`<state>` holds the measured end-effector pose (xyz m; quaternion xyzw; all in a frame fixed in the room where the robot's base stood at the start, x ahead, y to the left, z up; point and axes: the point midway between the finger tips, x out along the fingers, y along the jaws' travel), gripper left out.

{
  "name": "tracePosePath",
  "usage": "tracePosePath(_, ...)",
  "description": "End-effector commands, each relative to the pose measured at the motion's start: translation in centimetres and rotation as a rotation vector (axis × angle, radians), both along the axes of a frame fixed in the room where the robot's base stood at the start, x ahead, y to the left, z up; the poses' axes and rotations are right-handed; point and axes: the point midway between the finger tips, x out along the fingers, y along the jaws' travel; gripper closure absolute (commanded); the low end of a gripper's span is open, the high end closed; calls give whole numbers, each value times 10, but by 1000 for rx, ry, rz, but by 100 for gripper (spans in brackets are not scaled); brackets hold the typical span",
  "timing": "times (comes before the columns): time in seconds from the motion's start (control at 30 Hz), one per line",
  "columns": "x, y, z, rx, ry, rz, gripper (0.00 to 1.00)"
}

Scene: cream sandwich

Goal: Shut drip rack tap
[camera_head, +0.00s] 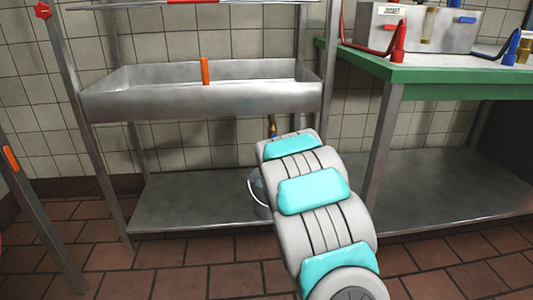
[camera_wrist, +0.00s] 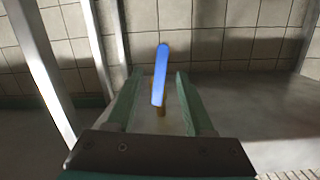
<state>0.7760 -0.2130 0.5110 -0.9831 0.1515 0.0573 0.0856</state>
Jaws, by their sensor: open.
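The drip rack's tap has a long blue lever handle (camera_wrist: 160,75) and a brass body (camera_wrist: 161,112) in the wrist view. The handle stands nearly upright in that picture, tilted slightly. My gripper (camera_wrist: 157,78) is open, with one teal finger on each side of the handle; I see gaps on both sides and no clear contact. In the head view, a small brass piece of the tap (camera_head: 272,128) shows under the rack's metal trough (camera_head: 200,99). My arm hides my gripper and most of the tap there.
A bucket (camera_head: 258,190) stands on the lower shelf (camera_head: 190,205), partly behind my arm. Rack posts rise at both sides. A green-edged counter (camera_head: 440,75) with a metal box and red and blue fittings is at the right. An orange-marked post (camera_head: 40,215) stands at the left.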

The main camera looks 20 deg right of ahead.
Motion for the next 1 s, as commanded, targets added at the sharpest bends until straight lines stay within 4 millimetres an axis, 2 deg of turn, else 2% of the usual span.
tracePosePath(0.07, 8, -6, -9, -4, -56, 3, 48)
tracePosePath(0.27, 18, -11, -7, -14, -139, 13, 48)
tracePosePath(0.47, 30, -16, -7, -14, -142, 13, 48)
tracePosePath(0.7, 60, -23, -6, -14, -144, 14, 48)
tracePosePath(1.0, 86, -31, -7, -13, -142, 13, 48)
